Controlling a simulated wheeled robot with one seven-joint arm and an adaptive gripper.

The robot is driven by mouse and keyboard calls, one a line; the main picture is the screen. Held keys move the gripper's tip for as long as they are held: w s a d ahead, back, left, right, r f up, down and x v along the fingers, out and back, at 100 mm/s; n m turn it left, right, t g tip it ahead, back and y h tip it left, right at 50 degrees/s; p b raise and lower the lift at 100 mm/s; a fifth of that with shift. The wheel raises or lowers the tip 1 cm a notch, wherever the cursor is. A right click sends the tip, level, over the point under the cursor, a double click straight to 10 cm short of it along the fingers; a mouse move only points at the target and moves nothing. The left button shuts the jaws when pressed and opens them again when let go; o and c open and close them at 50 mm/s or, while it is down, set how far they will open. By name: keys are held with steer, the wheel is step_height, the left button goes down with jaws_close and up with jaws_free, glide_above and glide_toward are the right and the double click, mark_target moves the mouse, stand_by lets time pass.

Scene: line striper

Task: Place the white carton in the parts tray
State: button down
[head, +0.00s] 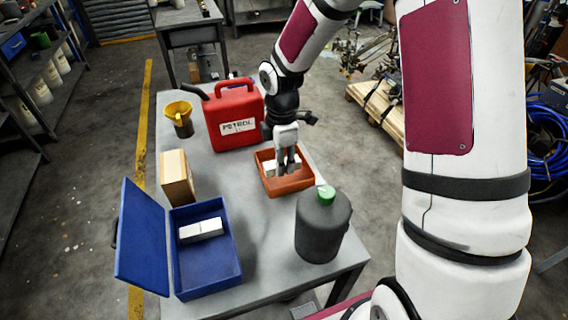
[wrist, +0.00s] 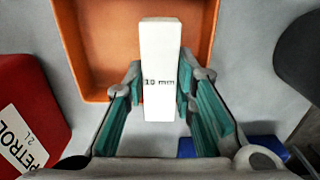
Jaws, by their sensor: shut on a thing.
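The white carton, marked "10 mm" in the wrist view (wrist: 161,55), is held between the teal-padded fingers of my gripper (wrist: 160,98). In the head view my gripper (head: 286,168) points down over the orange parts tray (head: 290,187), and white parts of the carton (head: 268,167) show beside the fingers. In the wrist view the carton lies across the orange tray (wrist: 97,45) and overlaps its near rim. I cannot tell whether the carton touches the tray floor. No other thing shows in the tray.
A red petrol can (head: 235,115) stands left of the tray. A dark bottle with a green cap (head: 322,228) stands near it at the front right. An open blue box (head: 208,265) holds white blocks (head: 200,229). A wooden block (head: 176,178) and a yellow funnel (head: 179,110) stand at left.

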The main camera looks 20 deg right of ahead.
steer(key=shift+w+d+f, duration=0.1)
steer(key=shift+w+d, duration=0.2)
steer(key=shift+w, duration=0.3)
steer(key=shift+w+d+f, duration=0.1)
steer(key=shift+w+d, duration=0.2)
steer(key=shift+w, duration=0.25)
steer(key=shift+f, duration=1.65)
steer(key=shift+f, duration=0.15)
steer(key=c, duration=1.3)
jaws_free()
steer(key=shift+c, duration=0.2)
